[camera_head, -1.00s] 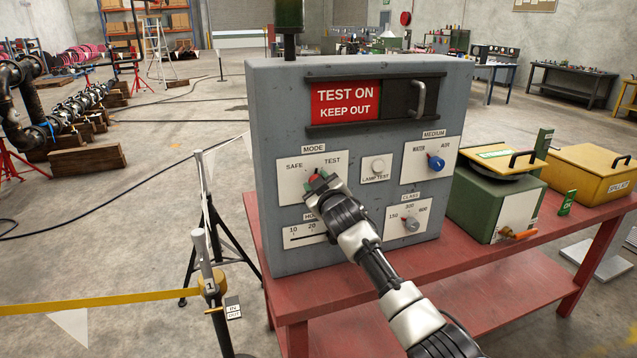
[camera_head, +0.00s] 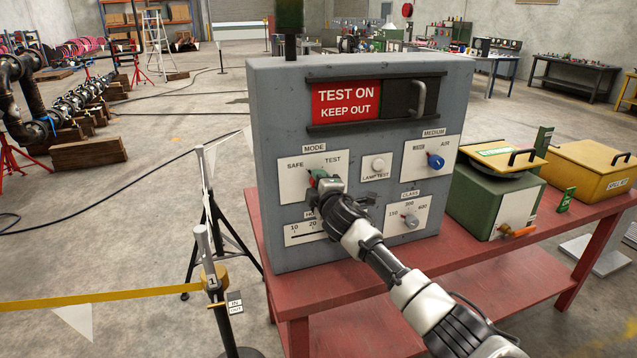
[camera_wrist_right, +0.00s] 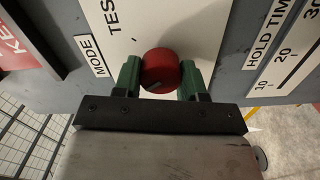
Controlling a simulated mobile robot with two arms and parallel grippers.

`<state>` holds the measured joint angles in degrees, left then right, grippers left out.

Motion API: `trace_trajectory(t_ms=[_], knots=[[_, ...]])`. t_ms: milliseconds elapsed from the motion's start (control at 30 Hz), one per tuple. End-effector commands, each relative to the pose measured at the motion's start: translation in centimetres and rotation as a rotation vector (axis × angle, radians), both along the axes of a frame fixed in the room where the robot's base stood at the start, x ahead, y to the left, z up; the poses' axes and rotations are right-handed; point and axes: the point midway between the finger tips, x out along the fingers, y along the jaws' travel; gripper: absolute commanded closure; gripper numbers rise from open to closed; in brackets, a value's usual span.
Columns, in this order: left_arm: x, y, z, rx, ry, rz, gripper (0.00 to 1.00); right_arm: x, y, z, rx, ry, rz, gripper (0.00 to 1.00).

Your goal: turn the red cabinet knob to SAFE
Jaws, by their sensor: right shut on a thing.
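The grey cabinet (camera_head: 265,130) stands on a red bench, with a MODE plate (camera_head: 288,185) marked SAFE on the left and TEST on the right. My right gripper (camera_head: 320,179) is at this plate and covers most of the red knob (camera_head: 310,176). In the right wrist view the red knob (camera_wrist_right: 160,68) sits between the two green fingertips (camera_wrist_right: 160,77), which are shut on its sides. A small dark mark shows on the knob's rim, but I cannot tell which label the knob points to. My left gripper is not in view.
A blue knob (camera_head: 436,162) and a grey CLASS knob (camera_head: 410,219) are right of my gripper. The HOLD TIME scale (camera_head: 300,232) lies below, partly covered. A barrier post (camera_head: 207,250) with yellow tape stands left of the bench.

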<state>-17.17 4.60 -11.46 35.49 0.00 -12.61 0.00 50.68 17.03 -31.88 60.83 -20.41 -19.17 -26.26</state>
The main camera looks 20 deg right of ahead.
Motion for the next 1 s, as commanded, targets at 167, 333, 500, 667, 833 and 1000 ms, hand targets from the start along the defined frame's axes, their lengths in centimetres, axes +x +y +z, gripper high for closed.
trace_trajectory(t_ms=[167,333,500,667,833,1000], knots=[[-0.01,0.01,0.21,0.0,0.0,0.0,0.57,-0.01,0.0,-0.07,-0.064,-0.001,0.0,0.83],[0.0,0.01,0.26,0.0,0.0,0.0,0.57,-0.01,0.0,-0.13,-0.092,-0.001,0.0,0.83],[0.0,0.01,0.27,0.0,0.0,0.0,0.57,-0.01,0.02,-0.16,-0.1,-0.001,0.0,0.83],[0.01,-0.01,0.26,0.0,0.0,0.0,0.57,-0.02,0.01,-0.18,-0.1,-0.001,0.0,0.83],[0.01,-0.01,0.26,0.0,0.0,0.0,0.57,-0.02,0.01,-0.18,-0.1,-0.001,0.0,0.48],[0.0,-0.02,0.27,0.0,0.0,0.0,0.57,-0.01,0.0,-0.12,-0.098,-0.002,0.0,0.33]])
